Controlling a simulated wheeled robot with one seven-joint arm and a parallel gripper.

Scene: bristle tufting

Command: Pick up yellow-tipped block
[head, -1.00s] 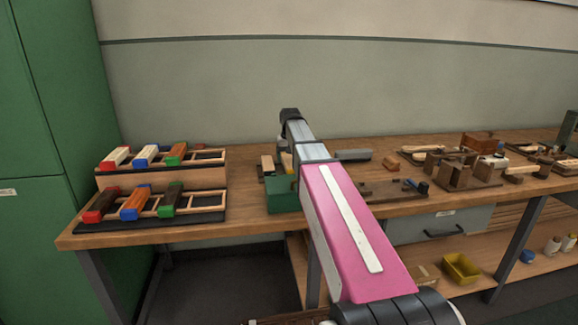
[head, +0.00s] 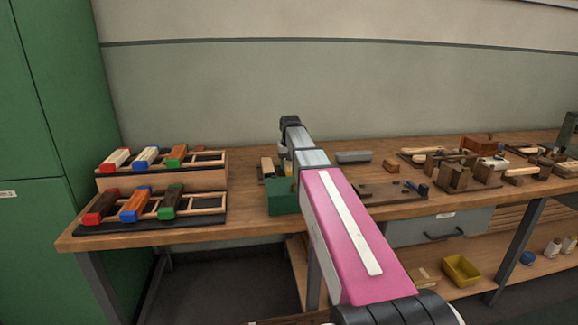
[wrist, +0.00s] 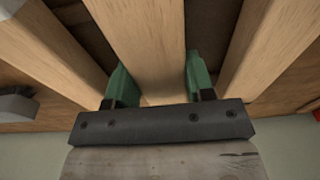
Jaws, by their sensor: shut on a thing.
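A light wooden block (wrist: 143,40) runs between the green fingers of my gripper (wrist: 157,72) in the wrist view. My gripper is shut on it. No yellow tip shows on the block; its ends are out of frame or hidden. Other pale wooden pieces (wrist: 45,45) lie on both sides of it. In the head view my gripper is mostly hidden behind my arm, by the green box (head: 282,197). A pale block (head: 267,164) shows at the left of that spot; I cannot tell if it is the held one.
A two-level rack (head: 160,178) at the bench's left holds blocks with red, blue and green ends, with empty slots at its right. A grey tray (head: 353,157), a small brown block (head: 391,166) and wooden fixtures (head: 455,174) stand right of my arm.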

